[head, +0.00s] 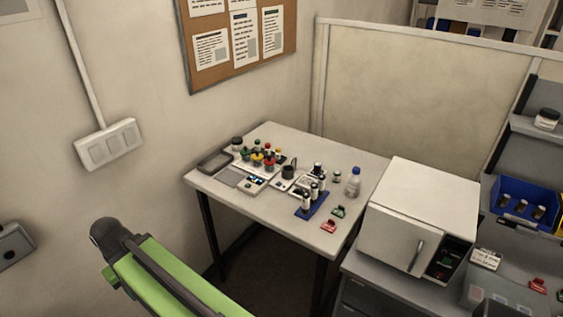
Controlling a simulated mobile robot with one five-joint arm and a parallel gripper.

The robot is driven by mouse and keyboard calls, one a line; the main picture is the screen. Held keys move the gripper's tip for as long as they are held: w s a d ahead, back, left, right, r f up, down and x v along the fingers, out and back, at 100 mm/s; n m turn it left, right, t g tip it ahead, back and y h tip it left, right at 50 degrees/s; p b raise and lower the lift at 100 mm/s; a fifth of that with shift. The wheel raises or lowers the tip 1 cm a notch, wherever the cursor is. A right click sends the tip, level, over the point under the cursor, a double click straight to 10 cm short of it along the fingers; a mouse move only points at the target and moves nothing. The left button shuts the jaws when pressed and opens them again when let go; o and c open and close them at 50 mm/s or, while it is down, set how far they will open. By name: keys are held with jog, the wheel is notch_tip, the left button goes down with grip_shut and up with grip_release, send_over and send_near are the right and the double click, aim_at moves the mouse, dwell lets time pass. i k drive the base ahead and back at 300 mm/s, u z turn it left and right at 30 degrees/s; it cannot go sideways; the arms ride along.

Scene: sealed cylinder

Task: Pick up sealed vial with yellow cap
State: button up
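A cluster of small vials with red, green and yellow caps stands on the white table (345,163), toward its back left. A yellow-capped vial (257,159) appears among them, close beside green and red caps. The caps are only a few pixels wide, so I cannot tell its body or seal. Neighbouring vials partly hide it. My green arm link shows at the lower left, well apart from the table. My gripper is not visible in this view.
A dark cup (288,172), a blue rack (311,206) with dark-capped vials, and a clear bottle (353,182) stand on the table. Red (328,226) and green (338,211) clips lie near the front. A white oven-like box (418,215) stands right. Walls close off the back and left.

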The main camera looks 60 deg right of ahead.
aim_at(277, 153)
jog(key=z, duration=0.2)
jog(key=i, duration=0.85)
jog(key=u, duration=0.1)
